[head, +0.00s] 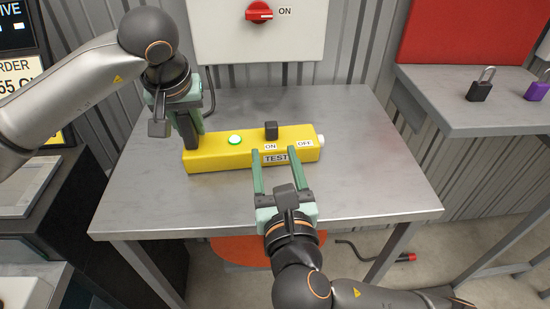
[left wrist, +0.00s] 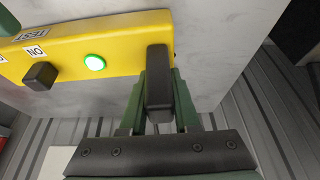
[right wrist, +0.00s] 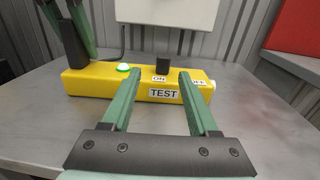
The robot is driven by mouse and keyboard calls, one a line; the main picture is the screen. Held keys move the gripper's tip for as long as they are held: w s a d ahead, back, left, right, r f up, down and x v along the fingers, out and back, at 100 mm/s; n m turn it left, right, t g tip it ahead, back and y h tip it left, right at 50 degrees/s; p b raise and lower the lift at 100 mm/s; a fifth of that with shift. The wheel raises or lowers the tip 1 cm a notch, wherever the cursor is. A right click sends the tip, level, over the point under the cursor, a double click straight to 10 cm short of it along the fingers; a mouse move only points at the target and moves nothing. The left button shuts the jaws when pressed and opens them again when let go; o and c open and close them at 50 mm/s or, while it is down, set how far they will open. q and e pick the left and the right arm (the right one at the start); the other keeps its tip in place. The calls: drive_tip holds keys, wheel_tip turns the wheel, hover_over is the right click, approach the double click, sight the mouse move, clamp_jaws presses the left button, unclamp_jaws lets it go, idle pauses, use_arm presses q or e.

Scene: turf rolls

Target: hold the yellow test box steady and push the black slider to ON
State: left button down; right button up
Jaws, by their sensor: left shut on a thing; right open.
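The yellow test box (head: 215,155) lies on the metal table. My left gripper (head: 195,125) is shut on the black upright handle (left wrist: 158,75) at its left end. The black slider (head: 271,130) stands on top of the box, level with the ON label (head: 270,146); the OFF label (head: 304,143) is to its right. A round lamp (head: 235,140) on the box glows green. My right gripper (head: 275,150) is open and empty, its fingers pointing at the front of the box around the TEST label (right wrist: 163,93). The slider (right wrist: 163,64) shows beyond and between the fingers, apart from them.
The grey table (head: 350,185) is clear around the box. A white panel (head: 220,35) with a red rotary switch (head: 259,12) is behind it. A side bench (head: 450,105) at right holds a black padlock (head: 480,90) and a purple padlock (head: 537,91).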

use_arm(q)
drive_tip(key=shift+s+d+f, duration=0.1)
drive_tip(key=shift+f, duration=0.25)
drive_tip(key=c, duration=0.9)
unclamp_jaws()
drive_tip(key=shift+c, duration=0.2)
drive_tip(key=o, duration=0.4)
drive_tip(key=shift+r, duration=0.15)
drive_tip(key=shift+r, duration=0.15)
